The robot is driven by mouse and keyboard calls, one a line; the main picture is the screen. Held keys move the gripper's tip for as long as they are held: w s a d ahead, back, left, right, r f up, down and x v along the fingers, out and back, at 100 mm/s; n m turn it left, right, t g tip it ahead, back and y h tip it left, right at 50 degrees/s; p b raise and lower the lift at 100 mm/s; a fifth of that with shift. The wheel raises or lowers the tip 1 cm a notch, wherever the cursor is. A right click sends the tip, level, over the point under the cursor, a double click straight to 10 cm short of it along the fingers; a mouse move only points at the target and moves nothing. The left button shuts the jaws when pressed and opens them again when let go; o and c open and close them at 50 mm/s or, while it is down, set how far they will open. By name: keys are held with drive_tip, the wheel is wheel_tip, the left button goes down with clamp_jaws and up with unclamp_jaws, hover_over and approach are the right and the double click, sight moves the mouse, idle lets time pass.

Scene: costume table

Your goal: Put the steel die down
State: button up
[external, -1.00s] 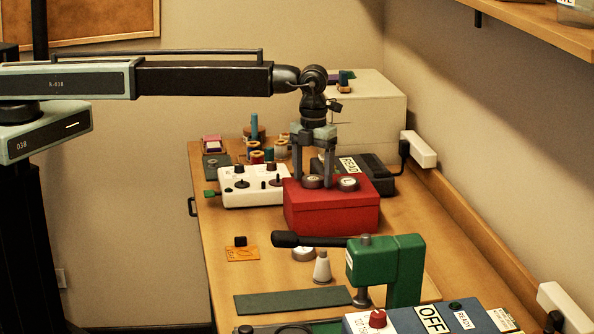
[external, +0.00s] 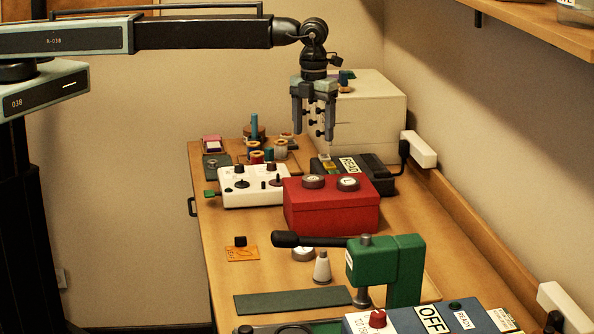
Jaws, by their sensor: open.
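Two round steel dies lie on top of the red box (external: 332,213): a left one (external: 313,181) and a right one (external: 347,183). Another round steel piece (external: 303,254) lies on the table in front of the box, partly hidden by the black lever. I cannot tell which of them is the task's die. My gripper (external: 313,132) is open and empty, pointing down in the air above the box, clear of the left die.
A green press (external: 403,270) with a black lever (external: 310,240) stands in front of the box. A white control box (external: 250,188) is to its left, a black reader (external: 365,175) behind it. Several spools stand at the back left. Bare wood (external: 225,285) shows at the front left.

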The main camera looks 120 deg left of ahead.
drive_tip(key=s+d+n, duration=0.6)
drive_tip(key=s+d, duration=0.1)
drive_tip(key=d, duration=0.6)
drive_tip(key=s+d+n, duration=0.6)
drive_tip(key=s+d, duration=0.1)
drive_tip(key=d, duration=0.6)
drive_tip(key=s+d+n, duration=0.6)
drive_tip(key=s+d, duration=0.2)
drive_tip(key=d, duration=0.5)
